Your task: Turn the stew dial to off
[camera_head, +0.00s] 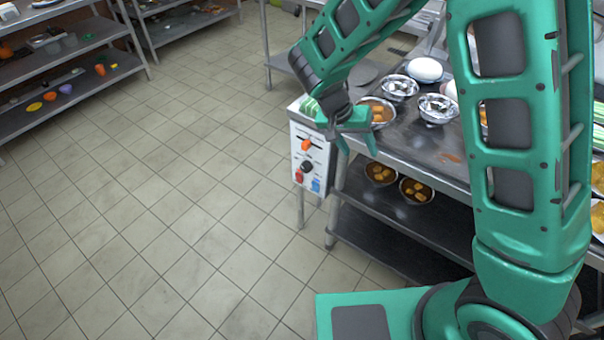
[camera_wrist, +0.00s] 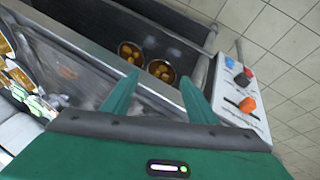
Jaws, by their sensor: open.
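A white control panel (camera_head: 323,158) stands at the left end of the steel counter. It carries an orange dial (camera_head: 306,144), a black dial (camera_head: 307,167), a red knob (camera_head: 298,176) and a blue patch (camera_head: 316,186). Its labels are too small to read, so I cannot tell which is the stew dial. In the wrist view the orange dial (camera_wrist: 247,105) and black dial (camera_wrist: 241,79) lie right of my fingers. My gripper (camera_head: 335,140) is open and empty, just right of the panel's upper part in the head view. Its fingers (camera_wrist: 160,82) appear apart from both dials.
The steel counter (camera_head: 425,150) holds metal bowls (camera_head: 437,108) and a white egg-shaped thing (camera_head: 425,69). Two bowls of orange-brown food (camera_head: 416,190) sit on its lower shelf. Shelving (camera_head: 70,75) stands at upper left. The tiled floor (camera_head: 150,220) left of the panel is clear.

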